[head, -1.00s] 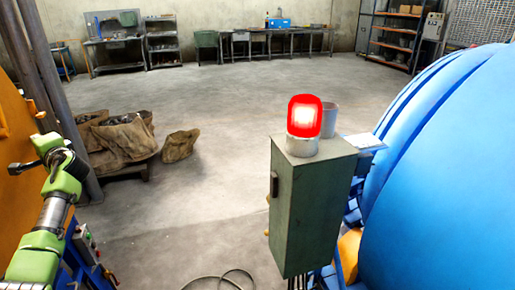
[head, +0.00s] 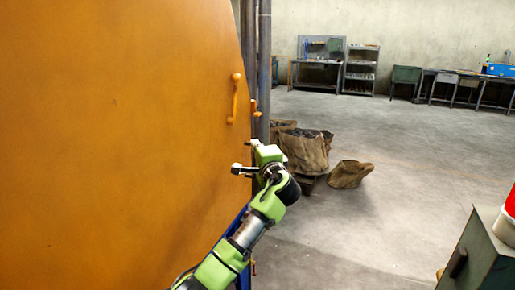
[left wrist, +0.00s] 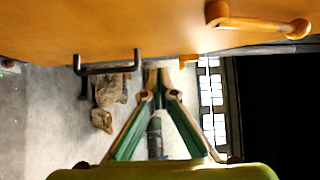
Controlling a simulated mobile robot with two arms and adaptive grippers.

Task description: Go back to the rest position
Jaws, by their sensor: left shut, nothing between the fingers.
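My left arm comes up from the bottom of the head view. Its left gripper (head: 240,169) is beside the right part of the large orange panel (head: 120,140). In the left wrist view, the fingers (left wrist: 160,78) meet at their tips with nothing between them. The orange panel also spans the top of that view (left wrist: 100,25). An orange handle (head: 235,98) is on the panel above the gripper; a similar handle (left wrist: 258,23) shows in the left wrist view. A dark U-shaped bar (left wrist: 108,68) is left of the fingertips there. My right gripper is not in view.
Filled brown sacks (head: 305,148) and a smaller sack (head: 350,174) are on the floor beyond the arm. Dark vertical pipes (head: 264,70) stand at the panel's edge. A grey-green cabinet (head: 485,255) is at lower right. The concrete floor (head: 400,150) between is mostly clear.

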